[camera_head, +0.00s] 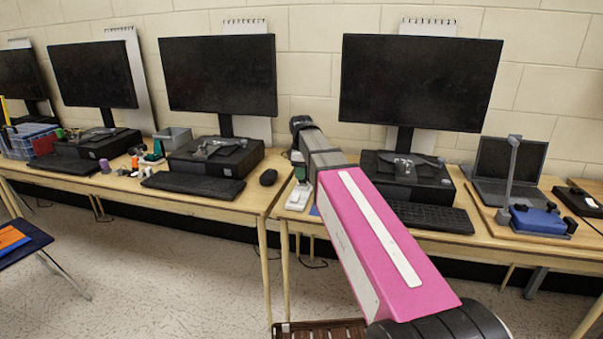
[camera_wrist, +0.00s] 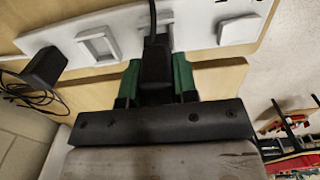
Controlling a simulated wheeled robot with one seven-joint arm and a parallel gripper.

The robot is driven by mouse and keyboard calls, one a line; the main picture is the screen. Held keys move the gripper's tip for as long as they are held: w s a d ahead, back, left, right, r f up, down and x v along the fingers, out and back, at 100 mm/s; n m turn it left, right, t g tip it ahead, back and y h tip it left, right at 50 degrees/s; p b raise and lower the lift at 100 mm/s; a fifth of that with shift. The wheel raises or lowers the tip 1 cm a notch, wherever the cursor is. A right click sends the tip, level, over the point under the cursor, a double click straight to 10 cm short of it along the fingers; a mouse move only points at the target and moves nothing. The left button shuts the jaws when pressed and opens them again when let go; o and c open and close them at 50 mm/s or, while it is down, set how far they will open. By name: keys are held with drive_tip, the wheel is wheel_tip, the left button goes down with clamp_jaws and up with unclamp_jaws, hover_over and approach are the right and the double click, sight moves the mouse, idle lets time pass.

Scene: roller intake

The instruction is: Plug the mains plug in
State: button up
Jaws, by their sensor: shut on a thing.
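My gripper (camera_wrist: 156,82) has green fingers and is shut on a black mains plug (camera_wrist: 155,62) in the wrist view. The plug's black cord runs up from it to the top edge. A white socket strip (camera_wrist: 205,27) lies just beyond the plug. In the head view the strip (camera_head: 298,198) lies on the desk, below my gripper (camera_head: 298,160), which my arm mostly hides.
A black adapter (camera_wrist: 46,66) with a coiled cord lies left of the plug in the wrist view. In the head view, a monitor (camera_head: 420,82) and keyboard (camera_head: 435,217) stand right of my gripper, and a mouse (camera_head: 268,177) lies left.

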drive_tip(key=shift+f, duration=1.3)
drive_tip(key=o, duration=1)
